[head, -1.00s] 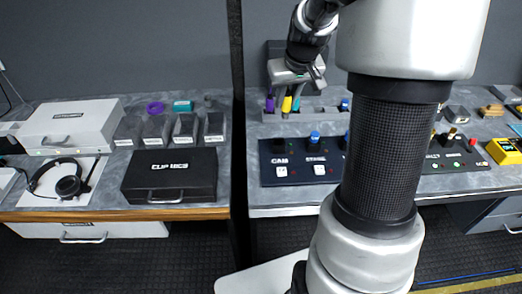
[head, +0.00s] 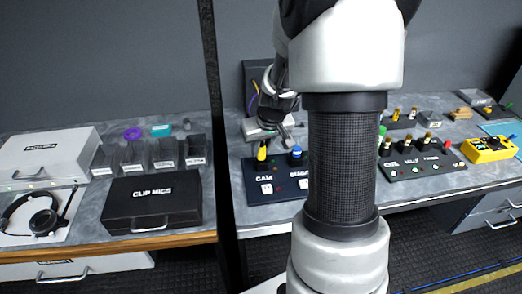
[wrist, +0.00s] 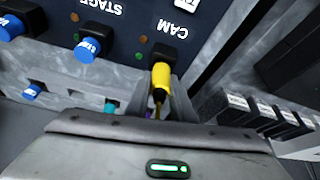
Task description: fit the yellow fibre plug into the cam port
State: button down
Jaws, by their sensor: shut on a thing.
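The yellow fibre plug (head: 262,152) stands at the cam port on the dark CAM/STAGE panel (head: 265,188). In the wrist view the plug (wrist: 161,77) lies between the fingers of my gripper (wrist: 161,102), which is shut on it. Its front end meets the black cam port (wrist: 164,52), beside the CAM lettering; I cannot tell how deep it sits. In the head view my gripper (head: 275,137) is just above and behind the port, and the arm hides part of the panel.
A blue plug (head: 296,151) sits in the stage port, right of cam. A black CLIP MICS case (head: 153,203) and several open bins (head: 164,153) are on the left bench. Another panel with several connectors (head: 425,166) and a yellow meter (head: 488,149) are right of my arm.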

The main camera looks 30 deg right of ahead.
jog(key=shift+f, duration=0.15)
jog(key=shift+f, duration=0.15)
jog(key=c, duration=1.5)
grip_release()
jog(key=shift+c, duration=0.2)
jog(key=shift+r, duration=0.35)
jog(key=p+v, duration=0.1)
jog(key=v, duration=1)
jog(key=shift+s+r, duration=0.15)
jog(key=shift+r, duration=0.15)
